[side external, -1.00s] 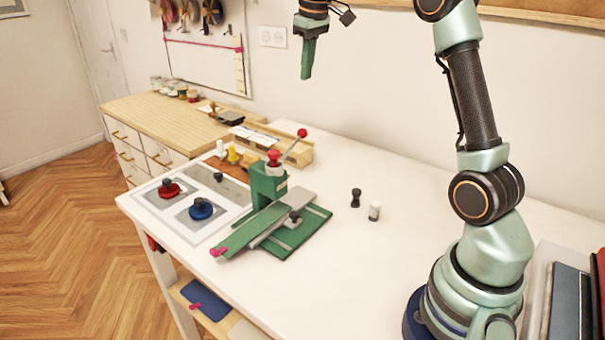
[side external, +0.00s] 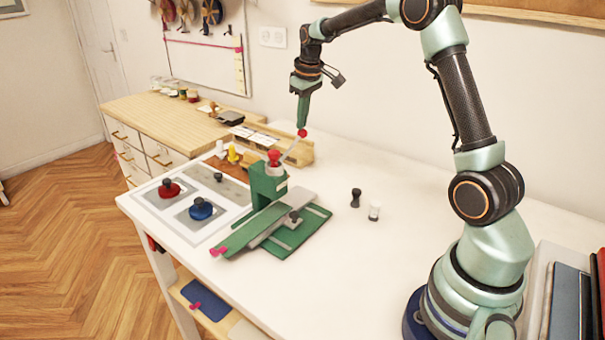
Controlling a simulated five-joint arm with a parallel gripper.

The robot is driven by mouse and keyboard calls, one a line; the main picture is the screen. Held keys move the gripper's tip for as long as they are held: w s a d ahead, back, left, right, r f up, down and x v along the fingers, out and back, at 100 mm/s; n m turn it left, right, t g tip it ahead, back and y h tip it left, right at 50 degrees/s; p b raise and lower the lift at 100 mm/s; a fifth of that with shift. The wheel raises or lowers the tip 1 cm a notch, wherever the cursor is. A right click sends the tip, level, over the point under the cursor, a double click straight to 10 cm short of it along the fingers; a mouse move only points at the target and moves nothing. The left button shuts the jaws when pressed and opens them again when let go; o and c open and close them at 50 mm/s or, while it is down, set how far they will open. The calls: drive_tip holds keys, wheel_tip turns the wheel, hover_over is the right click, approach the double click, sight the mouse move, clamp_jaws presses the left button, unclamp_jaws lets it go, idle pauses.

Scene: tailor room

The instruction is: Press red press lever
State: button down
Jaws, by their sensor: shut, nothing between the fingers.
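A green press (side external: 268,187) stands on the white table, with a red knob (side external: 274,157) on top of its column. Its lever (side external: 292,149) is a light rod that slants up to the right and ends in a red ball (side external: 302,133). My gripper (side external: 302,122) is shut and empty, with its green fingers pointing down. Its tips are directly above the red ball in the picture, very close to it. I cannot tell whether they touch it.
A wooden box (side external: 290,150) lies behind the lever. A black stamp (side external: 355,197) and a white piece (side external: 375,211) stand to the right.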

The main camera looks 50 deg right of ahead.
drive_tip(key=d+f, duration=0.3)
drive_tip(key=f, duration=0.2)
drive_tip(key=shift+d+f, duration=0.2)
drive_tip(key=shift+f, duration=0.2)
drive_tip(key=shift+s, duration=0.1)
drive_tip(key=d+r, duration=0.2)
drive_tip(key=r, duration=0.4)
drive_tip(key=s+d+r, duration=0.1)
drive_tip(key=d+r, duration=0.2)
drive_tip(key=r, duration=0.4)
drive_tip(key=shift+s+d, duration=0.2)
drive_tip(key=shift+d, duration=0.05)
drive_tip(key=shift+r, duration=0.1)
